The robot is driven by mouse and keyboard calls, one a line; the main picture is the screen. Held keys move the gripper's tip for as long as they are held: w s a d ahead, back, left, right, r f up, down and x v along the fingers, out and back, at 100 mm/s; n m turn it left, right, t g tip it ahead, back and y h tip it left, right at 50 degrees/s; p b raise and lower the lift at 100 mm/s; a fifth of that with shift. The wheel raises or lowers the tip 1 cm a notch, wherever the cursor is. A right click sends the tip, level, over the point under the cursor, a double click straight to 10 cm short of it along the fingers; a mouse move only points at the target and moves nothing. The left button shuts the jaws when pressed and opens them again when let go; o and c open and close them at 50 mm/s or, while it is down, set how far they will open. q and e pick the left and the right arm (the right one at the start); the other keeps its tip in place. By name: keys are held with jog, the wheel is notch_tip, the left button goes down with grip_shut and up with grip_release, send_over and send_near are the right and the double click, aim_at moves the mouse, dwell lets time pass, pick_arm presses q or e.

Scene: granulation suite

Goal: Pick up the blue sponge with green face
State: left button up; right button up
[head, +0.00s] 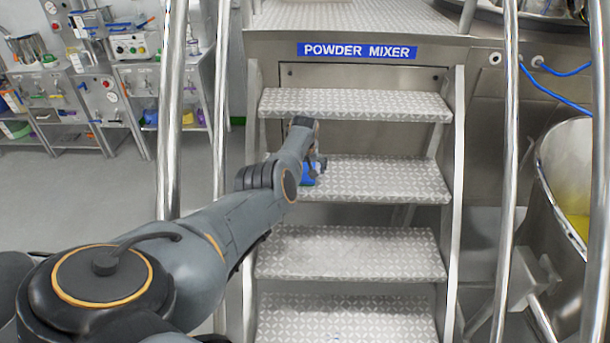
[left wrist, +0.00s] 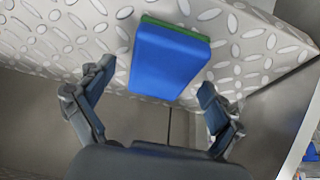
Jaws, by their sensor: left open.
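The blue sponge with a green face (left wrist: 168,62) lies on a patterned metal stair tread. In the left wrist view its blue side faces the camera and a green strip shows along its far edge. In the head view the sponge (head: 308,176) is a small blue patch on a middle tread (head: 385,180), partly hidden by my gripper. My left gripper (head: 314,163) is at the sponge. In the left wrist view the gripper (left wrist: 150,98) is open, with a finger on either side of the sponge's near end and gaps between. My right gripper is not in view.
The stairs lead up to a platform labelled POWDER MIXER (head: 357,51). Shiny handrails (head: 172,110) stand on both sides of the steps. A steel vessel (head: 570,170) is at the right. Benches with equipment (head: 130,75) stand at the back left, with open floor before them.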

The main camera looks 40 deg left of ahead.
pick_arm(q)
jog(key=shift+f, duration=0.25)
dwell(0.6)
jog(key=c, duration=1)
jog(key=shift+c, duration=0.2)
